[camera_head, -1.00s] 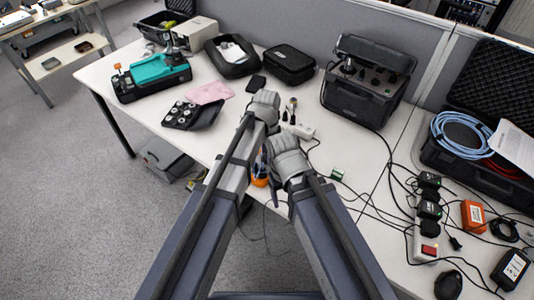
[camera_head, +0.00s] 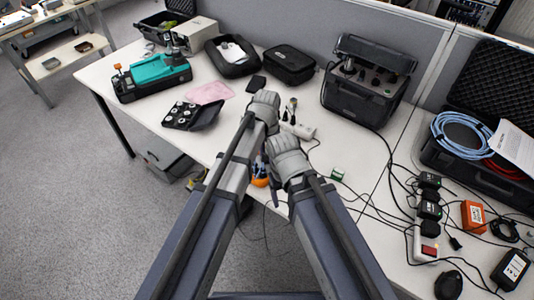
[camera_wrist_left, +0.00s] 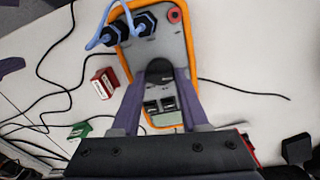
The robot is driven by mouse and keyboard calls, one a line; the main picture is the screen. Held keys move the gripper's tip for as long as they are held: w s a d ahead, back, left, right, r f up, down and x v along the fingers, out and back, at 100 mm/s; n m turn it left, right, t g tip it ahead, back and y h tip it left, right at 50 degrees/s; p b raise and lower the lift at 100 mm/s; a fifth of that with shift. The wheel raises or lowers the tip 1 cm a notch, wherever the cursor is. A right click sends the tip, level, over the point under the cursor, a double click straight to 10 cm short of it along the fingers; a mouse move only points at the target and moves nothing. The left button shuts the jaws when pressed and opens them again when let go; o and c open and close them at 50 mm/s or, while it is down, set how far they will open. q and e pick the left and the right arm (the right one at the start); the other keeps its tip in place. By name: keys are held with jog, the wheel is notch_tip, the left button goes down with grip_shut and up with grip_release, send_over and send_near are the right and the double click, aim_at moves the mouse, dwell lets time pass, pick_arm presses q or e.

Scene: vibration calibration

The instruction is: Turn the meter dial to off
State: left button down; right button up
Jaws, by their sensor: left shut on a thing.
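The meter (camera_wrist_left: 191,60) has an orange rim and a grey face and lies on the white table in the left wrist view. Its dark round dial (camera_wrist_left: 159,68) is between the fingertips of my left gripper (camera_wrist_left: 159,82), which is shut on it. Blue leads with black hexagonal plugs (camera_wrist_left: 130,28) are at the meter's far end, beside a red ring-shaped socket (camera_wrist_left: 175,15). In the head view only a bit of the orange meter (camera_head: 260,181) shows between my arms. The dial's pointer direction cannot be read. My right gripper's fingers are hidden in the head view.
A red block (camera_wrist_left: 104,83) and a green connector (camera_wrist_left: 79,131) lie near the meter with black cables. Chargers and cables crowd the right side.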

aim_at(267, 156)
pick_arm(q)
jog(key=shift+c, duration=2.1)
grip_release()
notch_tip(267, 156, up, 8)
jog(key=p, duration=0.8)
jog(key=shift+f, duration=0.1)
pick_arm(e)
notch_tip(267, 156, up, 8)
jog(key=shift+f, duration=0.1)
pick_arm(q)
jog(key=s+a+n, duration=0.5)
jog(key=s+a, duration=0.1)
jog(key=a, duration=0.3)
jog(key=s+a+n, duration=0.4)
jog(key=s+a, duration=0.1)
jog(key=a, duration=0.3)
jog(key=s+d+m+y, duration=0.1)
jog(key=s+d+m, duration=0.2)
jog(key=d, duration=0.7)
jog(key=s, duration=0.2)
jog(key=shift+s+d+m, duration=0.3)
jog(key=shift+s+d, duration=0.05)
jog(key=shift+d, duration=0.05)
